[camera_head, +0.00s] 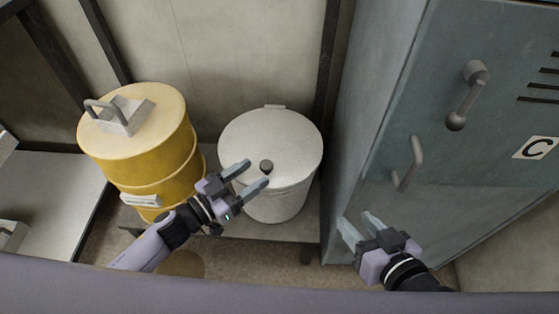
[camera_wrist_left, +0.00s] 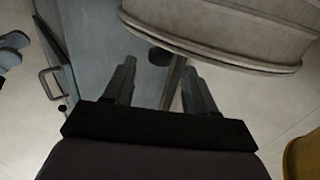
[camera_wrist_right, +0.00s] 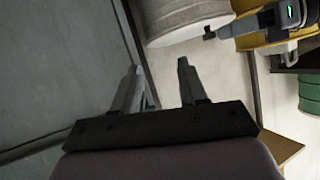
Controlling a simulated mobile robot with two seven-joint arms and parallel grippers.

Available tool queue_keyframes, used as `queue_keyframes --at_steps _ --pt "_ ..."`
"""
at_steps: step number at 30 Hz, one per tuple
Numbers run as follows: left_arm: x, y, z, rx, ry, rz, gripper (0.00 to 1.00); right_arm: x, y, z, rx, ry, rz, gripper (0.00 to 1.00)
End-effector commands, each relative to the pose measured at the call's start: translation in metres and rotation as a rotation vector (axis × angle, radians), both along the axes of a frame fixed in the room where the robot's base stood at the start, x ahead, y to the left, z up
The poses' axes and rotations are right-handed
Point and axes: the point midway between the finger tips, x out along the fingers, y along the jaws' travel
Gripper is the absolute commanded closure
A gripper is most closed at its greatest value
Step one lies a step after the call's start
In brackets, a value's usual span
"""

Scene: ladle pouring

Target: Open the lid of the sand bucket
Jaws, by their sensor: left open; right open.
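The sand bucket appears to be the pale grey round bucket (camera_head: 277,205) with a flat lid (camera_head: 250,135) and a small dark knob (camera_head: 266,166) on it. The lid sits on the bucket. My left gripper (camera_head: 258,174) is open at the lid's near side, its fingertips on either side of the knob in the head view. In the left wrist view the knob (camera_wrist_left: 158,56) shows beyond the open fingers, apart from them. My right gripper (camera_head: 360,222) is open and empty in front of the locker; the bucket also shows in the right wrist view (camera_wrist_right: 185,20).
A yellow drum (camera_head: 155,165) with a grey handled piece (camera_head: 125,117) on top stands left of the bucket. A grey-blue locker (camera_head: 385,100) with handles stands close on the right. A green barrel (camera_wrist_right: 310,95) shows in the right wrist view.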

Motion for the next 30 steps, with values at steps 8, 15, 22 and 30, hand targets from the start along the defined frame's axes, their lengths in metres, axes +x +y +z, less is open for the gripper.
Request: queue_keyframes --at_steps 8,15,22,30 --pt "0.026 -0.026 0.0 -0.003 -0.004 -0.002 0.44 0.003 0.008 -0.004 0.049 -0.001 0.012 0.57" --pt "0.046 -0.046 0.0 -0.001 -0.002 -0.001 0.44 0.005 0.014 -0.006 0.092 0.003 0.023 0.57" --pt "0.05 -0.05 0.001 -0.001 -0.001 0.0 0.44 0.005 0.016 -0.005 0.102 0.005 0.025 0.57" --pt "0.049 -0.049 0.001 -0.001 -0.001 0.0 0.89 0.005 0.016 -0.005 0.102 0.005 0.025 0.57"
